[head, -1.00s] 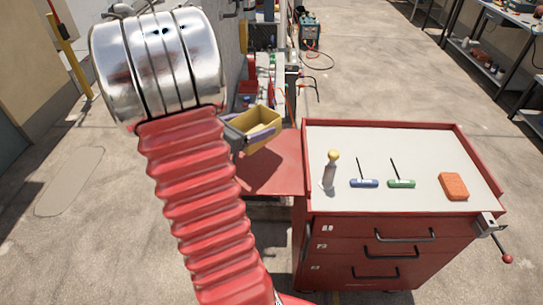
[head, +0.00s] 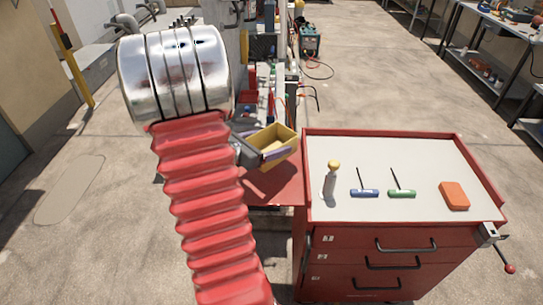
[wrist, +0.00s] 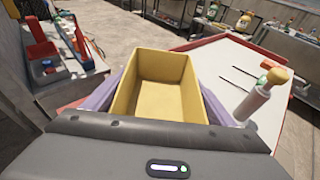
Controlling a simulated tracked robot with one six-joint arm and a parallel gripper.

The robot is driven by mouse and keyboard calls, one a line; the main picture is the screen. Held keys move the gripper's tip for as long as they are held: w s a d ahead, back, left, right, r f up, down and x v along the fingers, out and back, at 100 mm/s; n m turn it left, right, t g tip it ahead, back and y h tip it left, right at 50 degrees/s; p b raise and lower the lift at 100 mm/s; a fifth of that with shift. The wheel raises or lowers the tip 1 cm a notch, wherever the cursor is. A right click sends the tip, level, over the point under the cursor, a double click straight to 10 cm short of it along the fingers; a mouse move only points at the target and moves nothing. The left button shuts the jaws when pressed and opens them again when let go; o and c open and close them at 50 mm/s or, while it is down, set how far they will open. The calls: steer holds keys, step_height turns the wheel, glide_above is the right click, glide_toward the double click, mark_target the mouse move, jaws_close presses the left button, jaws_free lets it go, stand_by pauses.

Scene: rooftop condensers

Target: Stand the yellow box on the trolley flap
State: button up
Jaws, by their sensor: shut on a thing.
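The yellow box (head: 272,148) is an open, empty bin. My gripper (head: 262,151) is shut on it, with purple-grey fingers along its sides. In the head view the box shows over the red trolley flap (head: 275,187), left of the trolley top. I cannot tell whether the box touches the flap. In the wrist view the box (wrist: 158,85) fills the middle, held between the fingers (wrist: 100,95), its opening facing the camera. My arm hides part of the flap's left side in the head view.
The red trolley's pale top (head: 390,155) holds a white bottle with a yellow cap (head: 331,180), blue (head: 364,193) and green (head: 402,194) T-handled tools and an orange block (head: 454,195). A cluttered bench lies behind the flap. Open floor lies left.

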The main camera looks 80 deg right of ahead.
steer(key=shift+f, duration=0.85)
steer(key=shift+f, duration=2.1)
steer(key=o, duration=1.1)
steer(key=v, duration=1.2)
